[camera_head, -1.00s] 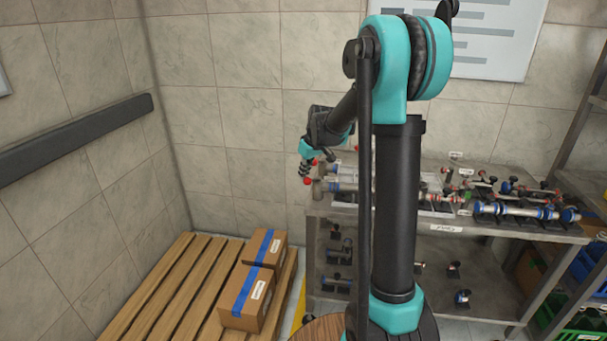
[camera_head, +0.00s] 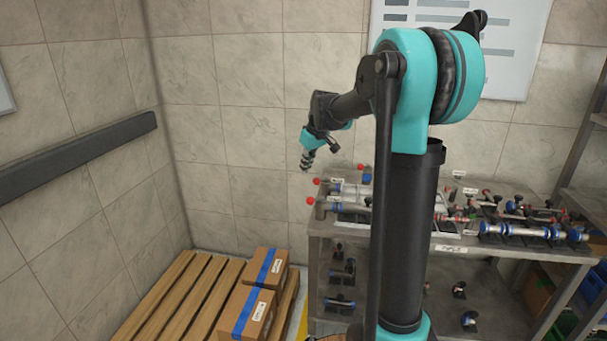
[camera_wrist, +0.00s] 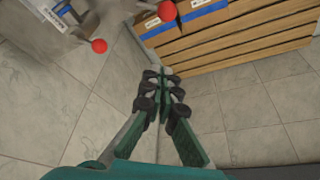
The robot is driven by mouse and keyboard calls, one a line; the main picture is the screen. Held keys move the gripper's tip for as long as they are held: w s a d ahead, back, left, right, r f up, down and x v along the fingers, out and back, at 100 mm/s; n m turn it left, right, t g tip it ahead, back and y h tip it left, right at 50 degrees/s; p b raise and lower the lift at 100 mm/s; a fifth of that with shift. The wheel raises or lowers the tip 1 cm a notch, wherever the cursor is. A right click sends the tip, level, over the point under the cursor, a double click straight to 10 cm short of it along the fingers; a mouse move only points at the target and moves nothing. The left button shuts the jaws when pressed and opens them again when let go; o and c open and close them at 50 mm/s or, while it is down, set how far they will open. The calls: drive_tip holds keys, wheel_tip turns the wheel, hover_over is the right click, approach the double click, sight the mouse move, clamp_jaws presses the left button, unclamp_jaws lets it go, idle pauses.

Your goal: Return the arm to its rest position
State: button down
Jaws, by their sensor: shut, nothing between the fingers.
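My gripper (camera_head: 307,163) is in the air in the head view, just left of the workbench's left end and above its top.
The grey workbench (camera_head: 322,231) carries several metal fixtures with red ball knobs; one red knob (camera_wrist: 99,46) is near the gripper in the wrist view. A wooden pallet (camera_head: 165,290) with cardboard boxes (camera_head: 254,309) lies at left. Tiled walls stand behind and left.

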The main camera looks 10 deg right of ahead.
idle(0.3)
drive_tip(key=s+d+f+m, duration=0.2)
drive_tip(key=s+f, duration=0.4)
drive_tip(key=s, duration=0.5)
drive_tip(key=s+d+f+m+h, duration=0.1)
drive_tip(key=s+d+f+m, duration=0.1)
drive_tip(key=s+f, duration=0.4)
drive_tip(key=s+d+f+m+h, duration=0.1)
drive_tip(key=s+f, duration=0.5)
drive_tip(key=s, duration=1)
drive_tip(key=shift+s+d+f+m+t, duration=0.15)
drive_tip(key=shift+s+d+m+t, duration=0.2)
drive_tip(key=shift+d+m, duration=0.6)
drive_tip(key=shift+d, duration=0.1)
